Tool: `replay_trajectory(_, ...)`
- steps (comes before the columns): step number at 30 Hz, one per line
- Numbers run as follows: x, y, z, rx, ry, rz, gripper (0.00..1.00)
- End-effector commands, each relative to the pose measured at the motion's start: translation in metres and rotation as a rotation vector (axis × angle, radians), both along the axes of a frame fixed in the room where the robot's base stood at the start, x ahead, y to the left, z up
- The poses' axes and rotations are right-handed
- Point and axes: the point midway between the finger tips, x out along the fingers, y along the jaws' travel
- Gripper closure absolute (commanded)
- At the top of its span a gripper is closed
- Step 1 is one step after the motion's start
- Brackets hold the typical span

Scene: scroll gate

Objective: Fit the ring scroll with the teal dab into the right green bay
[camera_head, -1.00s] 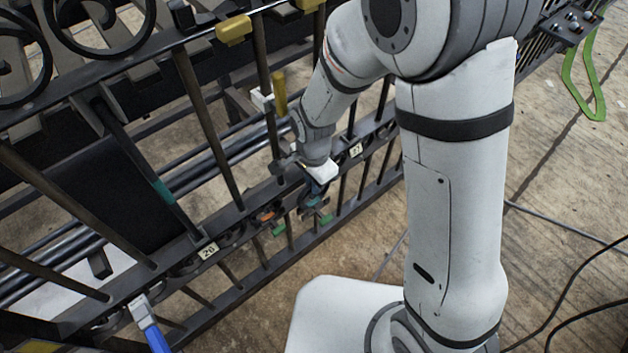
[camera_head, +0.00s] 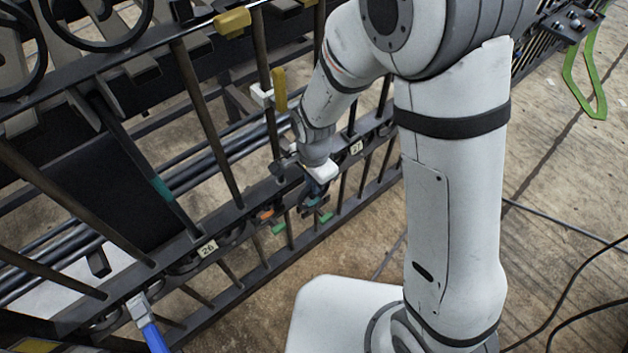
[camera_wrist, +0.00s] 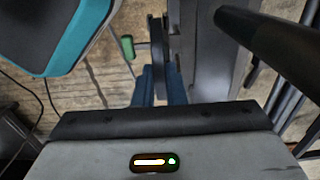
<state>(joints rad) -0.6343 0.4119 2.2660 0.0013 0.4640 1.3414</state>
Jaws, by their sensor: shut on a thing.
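My gripper (camera_head: 316,190), with blue fingers, is low at the gate's lower rails, just above the right green tab (camera_head: 326,217). In the wrist view the fingers (camera_wrist: 160,88) are closed around a dark metal piece (camera_wrist: 160,50), taken as the ring scroll. A green tab (camera_wrist: 128,46) shows just left of the piece. The left green tab (camera_head: 278,228) is further left on the gate. I cannot tell whether the scroll touches or sits within the bay.
The dark gate (camera_head: 225,185) has upright bars close around my gripper. Number plates 26 (camera_head: 208,249) and 27 (camera_head: 356,147) are on its rail. An orange mark (camera_head: 267,215) is left of the gripper. A blue-handled tool (camera_head: 150,330) is at lower left. Cables lie on the floor.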

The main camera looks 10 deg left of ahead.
Motion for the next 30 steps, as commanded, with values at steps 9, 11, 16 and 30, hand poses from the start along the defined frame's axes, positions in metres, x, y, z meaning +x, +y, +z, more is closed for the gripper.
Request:
replay_trajectory(9,0.0,0.0,-0.004,0.0,0.0,0.0,1.0)
replay_trajectory(11,0.0,0.0,-0.005,0.0,0.0,0.0,1.0)
replay_trajectory(16,0.0,0.0,-0.007,0.0,0.0,0.0,1.0)
replay_trajectory(30,0.0,0.0,-0.013,0.0,0.0,0.0,1.0)
